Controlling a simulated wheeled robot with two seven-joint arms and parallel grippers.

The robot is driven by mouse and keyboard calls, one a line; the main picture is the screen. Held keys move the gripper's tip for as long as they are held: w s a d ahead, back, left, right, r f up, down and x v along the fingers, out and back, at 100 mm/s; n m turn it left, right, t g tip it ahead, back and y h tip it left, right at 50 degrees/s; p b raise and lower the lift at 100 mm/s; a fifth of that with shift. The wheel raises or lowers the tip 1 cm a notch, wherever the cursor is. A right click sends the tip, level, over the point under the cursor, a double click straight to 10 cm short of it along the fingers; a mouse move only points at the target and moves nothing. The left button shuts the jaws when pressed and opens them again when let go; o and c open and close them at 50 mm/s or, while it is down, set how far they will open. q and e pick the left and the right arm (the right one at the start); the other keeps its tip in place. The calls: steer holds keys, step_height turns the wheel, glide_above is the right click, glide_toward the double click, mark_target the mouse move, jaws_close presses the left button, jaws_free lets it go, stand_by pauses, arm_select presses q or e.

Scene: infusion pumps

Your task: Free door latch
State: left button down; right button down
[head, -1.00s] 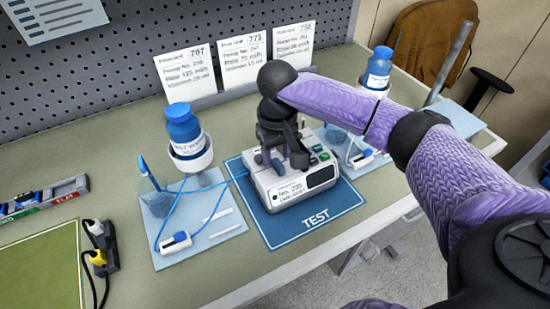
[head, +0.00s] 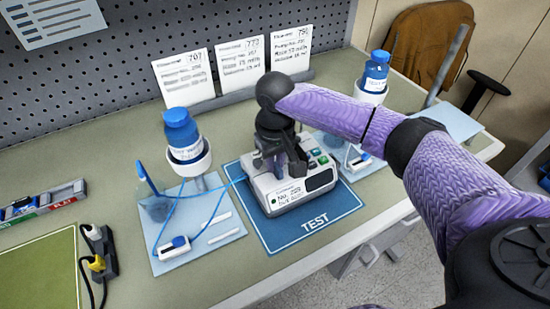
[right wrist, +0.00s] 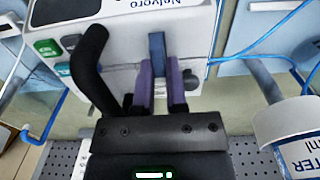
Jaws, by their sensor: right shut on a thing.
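The white infusion pump (head: 290,197) sits on the blue TEST mat (head: 315,224) in the head view, with a dark screen and green buttons. In the right wrist view the pump (right wrist: 130,15) fills the top. A blue door latch (right wrist: 157,45) stands out from it. My right gripper (head: 278,165) reaches down over the back of the pump. In the right wrist view its purple fingers (right wrist: 159,85) are shut on the blue latch, one on each side. The arm hides part of the pump's top in the head view. My left gripper is not in view.
Blue-capped bottles in white holders stand left (head: 181,130) and right (head: 375,72) of the pump. Blue tubing (head: 200,205) runs beside it. Paper cards (head: 240,65) stand behind. Plugs (head: 100,255) and a green mat (head: 40,270) lie at left. A black curved bar (right wrist: 88,65) is close to the fingers.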

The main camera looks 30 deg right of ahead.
steer(key=n+p, duration=0.2)
steer(key=p, duration=0.1)
steer(key=n+p, duration=0.1)
steer(key=p, duration=0.3)
steer(key=shift+a+r+n, duration=0.2)
steer(key=shift+r+n, duration=0.15)
steer(key=shift+n, duration=0.05)
steer(key=shift+n+p, duration=0.3)
steer(key=shift+n, duration=0.1)
steer(key=n, duration=0.1)
steer(key=n+p, duration=0.1)
steer(key=shift+s+a+f+n, duration=0.1)
steer(key=shift+a+f+n, duration=0.05)
steer(key=shift+n, duration=0.25)
steer(key=n+p, duration=0.2)
steer(key=n, duration=0.1)
steer(key=shift+s+a+n, duration=0.1)
steer(key=shift+a+n, duration=0.05)
steer(key=shift+n, duration=0.15)
steer(key=n, duration=0.2)
steer(key=shift+s+f+n+p, duration=0.1)
steer(key=shift+s+n+p, duration=0.05)
steer(key=shift+n+p, duration=0.15)
steer(key=n, duration=0.2)
steer(key=shift+s+a+n, duration=0.1)
steer(key=shift+n, duration=0.3)
steer(key=shift+n+p, duration=0.3)
steer(key=shift+n, duration=0.3)
steer(key=shift+s, duration=0.1)
